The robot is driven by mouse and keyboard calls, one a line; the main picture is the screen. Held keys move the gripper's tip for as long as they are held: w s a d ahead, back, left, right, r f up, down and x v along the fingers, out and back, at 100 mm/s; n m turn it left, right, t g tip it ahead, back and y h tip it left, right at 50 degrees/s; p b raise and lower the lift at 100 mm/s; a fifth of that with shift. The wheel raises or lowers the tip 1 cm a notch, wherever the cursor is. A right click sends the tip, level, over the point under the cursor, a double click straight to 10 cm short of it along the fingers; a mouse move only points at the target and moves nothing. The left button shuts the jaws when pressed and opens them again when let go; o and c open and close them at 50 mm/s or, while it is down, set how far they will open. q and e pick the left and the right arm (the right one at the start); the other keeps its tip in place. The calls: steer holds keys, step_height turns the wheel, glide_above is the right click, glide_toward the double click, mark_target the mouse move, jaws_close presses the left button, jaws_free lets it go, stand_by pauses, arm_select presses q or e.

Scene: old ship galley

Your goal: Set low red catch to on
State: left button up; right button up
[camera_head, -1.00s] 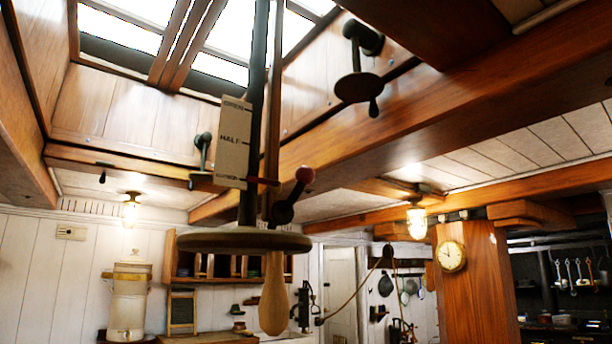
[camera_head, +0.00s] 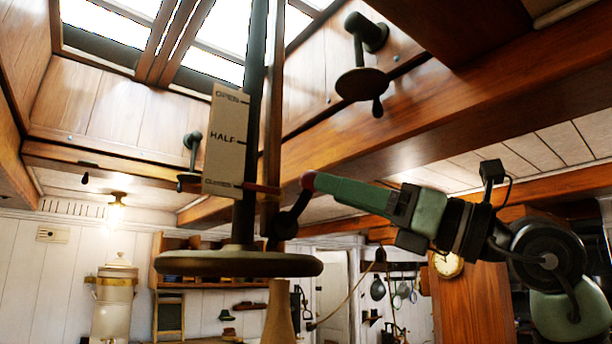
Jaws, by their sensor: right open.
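The catch is a short dark lever (camera_head: 290,220) with a red knob (camera_head: 307,181) at its upper end, beside the dark vertical post (camera_head: 249,120). It tilts up to the right. My right gripper (camera_head: 314,182) reaches in from the right, its green fingers at the knob and partly covering it. It is open; whether the fingers touch the knob cannot be told. A scale plate (camera_head: 226,140) reads OPEN, HALF and, at the bottom, CLOSED. A red pointer (camera_head: 262,188) is level with the bottom mark. My left gripper is not in view.
A round dark handwheel (camera_head: 240,263) hangs at the post's lower end, just below the catch. A second crank wheel (camera_head: 362,84) is on the skylight frame above. A wooden beam (camera_head: 440,110) runs overhead. A clock (camera_head: 448,264) is behind my arm.

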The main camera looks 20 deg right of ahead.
mark_target(309, 183)
steer(key=p+x, duration=0.2)
steer(key=x, duration=0.3)
steer(key=shift+w+a+r+p, duration=0.15)
steer(key=shift+a+p, duration=0.1)
steer(key=shift+p, duration=0.05)
steer(key=shift+w, duration=0.1)
steer(key=shift+s+d, duration=0.2)
steer(key=c, duration=0.9)
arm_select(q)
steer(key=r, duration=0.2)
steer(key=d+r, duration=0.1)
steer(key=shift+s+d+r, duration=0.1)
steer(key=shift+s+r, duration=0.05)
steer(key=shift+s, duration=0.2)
arm_select(e)
jaws_close()
